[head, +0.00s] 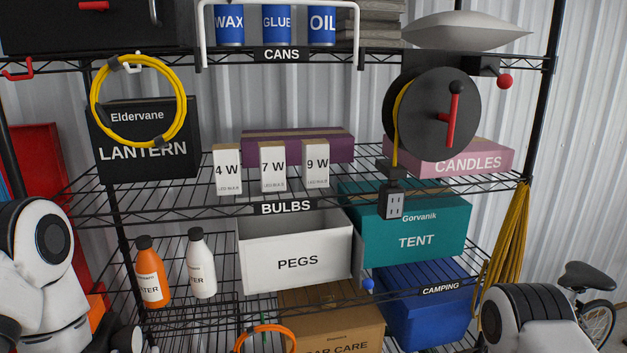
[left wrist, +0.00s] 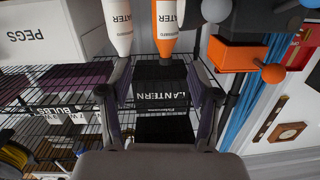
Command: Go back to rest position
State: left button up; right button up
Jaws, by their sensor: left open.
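My left gripper (left wrist: 160,70) is open and empty in the left wrist view, with its two dark fingers spread apart. Beyond the fingers, upside down in that view, are the black lantern box (left wrist: 160,92) and the white (left wrist: 116,28) and orange (left wrist: 165,25) bottles. I see nothing held between the fingers. In the head view my left arm (head: 45,255) comes in at the lower left, and its gripper cannot be made out there. My right arm (head: 530,320) shows at the lower right edge; its gripper is out of view.
A black wire shelf rack (head: 120,240) fills the front. It holds a PEGS box (head: 297,264), teal TENT box (head: 420,242), bulb boxes (head: 272,167) and cans (head: 277,25). A cord reel (head: 432,115) hangs in front. A bicycle (head: 590,300) stands at right.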

pick_arm(q)
jog(key=s+d+f+m+g+h+b, duration=0.1)
jog(key=s+d+f+g+b, duration=0.25)
jog(key=f, duration=0.85)
jog(key=s+d+f+m+g+h+b, duration=0.1)
jog(key=s+f+g+h+b, duration=0.2)
jog(key=s+f, duration=0.65)
jog(key=s+d+f+g+b, duration=0.2)
jog(key=d+f+g+b, duration=0.15)
jog(key=f, duration=1.05)
jog(key=s+f+g, duration=0.2)
jog(key=s+g, duration=0.3)
jog(key=s, duration=0.4)
jog(key=shift+d+f+h, duration=0.3)
jog(key=shift+d+f, duration=0.05)
